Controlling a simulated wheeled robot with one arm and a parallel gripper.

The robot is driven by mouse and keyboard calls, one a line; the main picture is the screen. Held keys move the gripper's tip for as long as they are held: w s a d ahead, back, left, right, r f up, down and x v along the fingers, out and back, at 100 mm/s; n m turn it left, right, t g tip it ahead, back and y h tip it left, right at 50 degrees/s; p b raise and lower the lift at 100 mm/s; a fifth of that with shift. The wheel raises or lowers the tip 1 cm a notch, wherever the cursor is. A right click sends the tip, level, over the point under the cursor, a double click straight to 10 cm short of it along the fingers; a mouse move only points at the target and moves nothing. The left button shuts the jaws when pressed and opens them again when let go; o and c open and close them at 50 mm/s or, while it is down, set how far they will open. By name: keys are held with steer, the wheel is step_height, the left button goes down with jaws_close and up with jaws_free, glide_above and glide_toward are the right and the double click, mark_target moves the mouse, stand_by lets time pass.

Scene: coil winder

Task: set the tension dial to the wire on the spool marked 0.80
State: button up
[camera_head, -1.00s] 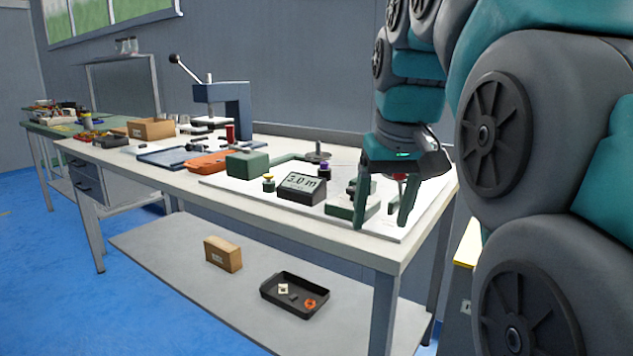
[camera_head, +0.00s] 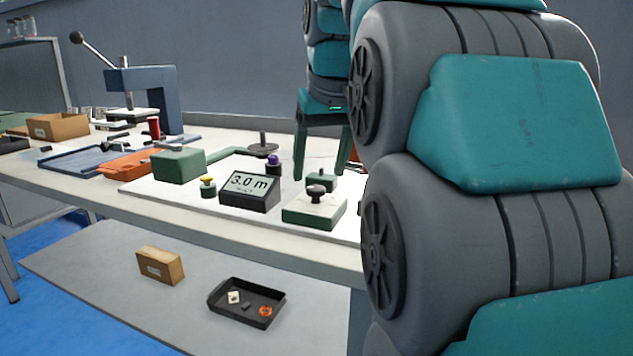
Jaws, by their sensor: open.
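A green block with a pale top plate (camera_head: 315,209) carries a dark round knob (camera_head: 316,190), which may be the tension dial; its scale is not readable. My gripper (camera_head: 320,172) is open, with two green fingers pointing down behind this block. My arm hides the right part of the bench, and no other spool can be made out.
A lever press (camera_head: 150,95) stands behind. A black tray (camera_head: 246,302) lies on the lower shelf.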

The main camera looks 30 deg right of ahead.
mark_target(316, 188)
steer(key=shift+x, duration=1.8)
jaws_close()
